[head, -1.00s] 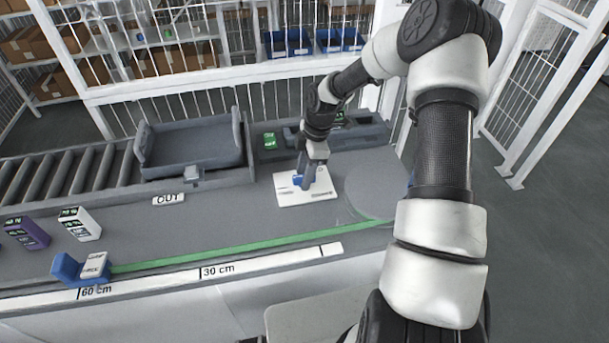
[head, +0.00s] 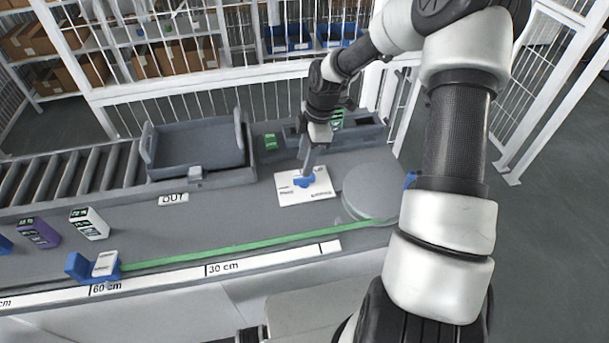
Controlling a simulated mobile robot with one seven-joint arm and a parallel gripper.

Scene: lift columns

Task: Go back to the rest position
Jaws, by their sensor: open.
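My gripper (head: 305,171) points down over a white plate with dark markings (head: 318,196) on the grey bench, right of the middle of the picture. It is open. A small blue piece (head: 304,181) shows right at the fingertips, over the plate. I cannot tell whether it lies on the plate, touches the fingers or is part of them. My arm reaches in from the right and hides part of the bench's right end.
A grey tray (head: 197,148) stands behind the bench surface, beside a roller conveyor (head: 65,180). A round grey disc (head: 371,192) lies right of the plate. A purple box (head: 38,233), a white box (head: 88,223) and a blue holder (head: 78,265) stand at left. White fencing (head: 210,95) runs behind.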

